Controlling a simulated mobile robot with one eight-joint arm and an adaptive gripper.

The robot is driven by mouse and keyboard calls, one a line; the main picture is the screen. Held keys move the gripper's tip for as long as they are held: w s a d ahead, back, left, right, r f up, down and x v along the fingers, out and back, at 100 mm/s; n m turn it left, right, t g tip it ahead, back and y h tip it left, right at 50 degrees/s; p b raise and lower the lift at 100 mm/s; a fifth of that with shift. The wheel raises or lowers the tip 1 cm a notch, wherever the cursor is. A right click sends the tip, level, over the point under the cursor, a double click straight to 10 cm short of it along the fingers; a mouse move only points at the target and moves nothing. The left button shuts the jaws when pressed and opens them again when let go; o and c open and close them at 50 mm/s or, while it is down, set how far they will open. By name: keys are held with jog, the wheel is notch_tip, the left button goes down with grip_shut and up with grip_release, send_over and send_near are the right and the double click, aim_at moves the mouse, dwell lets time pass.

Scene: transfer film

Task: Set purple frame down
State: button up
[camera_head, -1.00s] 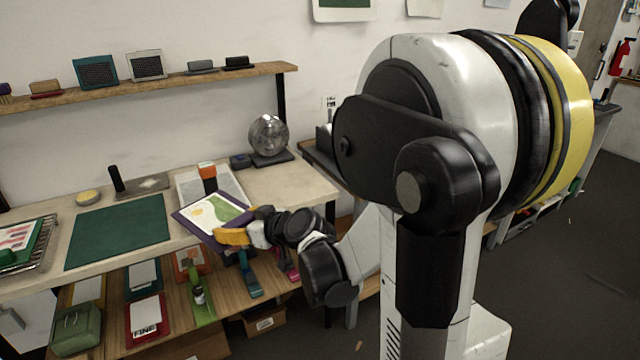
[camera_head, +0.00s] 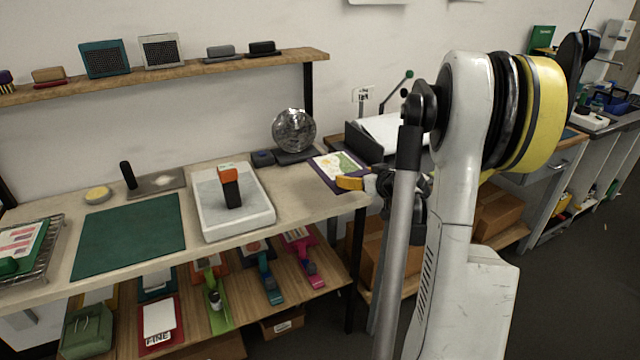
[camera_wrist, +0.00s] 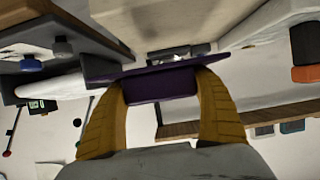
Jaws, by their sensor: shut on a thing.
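The purple frame (camera_head: 330,177) holds a print with green, orange and white areas. In the head view it is at the right end of the workbench, close to the bench edge. My gripper (camera_head: 352,183) has yellow fingers and is shut on the frame's right edge. In the wrist view the two yellow fingers close on the purple frame (camera_wrist: 165,84), seen nearly edge-on. I cannot tell whether the frame touches the bench top or hangs just above it.
A desk with papers (camera_head: 398,130) stands to the right.

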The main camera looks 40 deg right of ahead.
jog(key=b, duration=0.4)
send_over(330, 197)
notch_tip(330, 197, down, 7)
jog(key=shift+r, duration=0.2)
jog(key=shift+f+b, duration=0.85)
jog(key=shift+f, duration=1)
jog(key=shift+d+f, duration=0.1)
jog(key=shift+f, duration=0.15)
jog(key=o, duration=1.3)
jog(key=shift+r, duration=0.1)
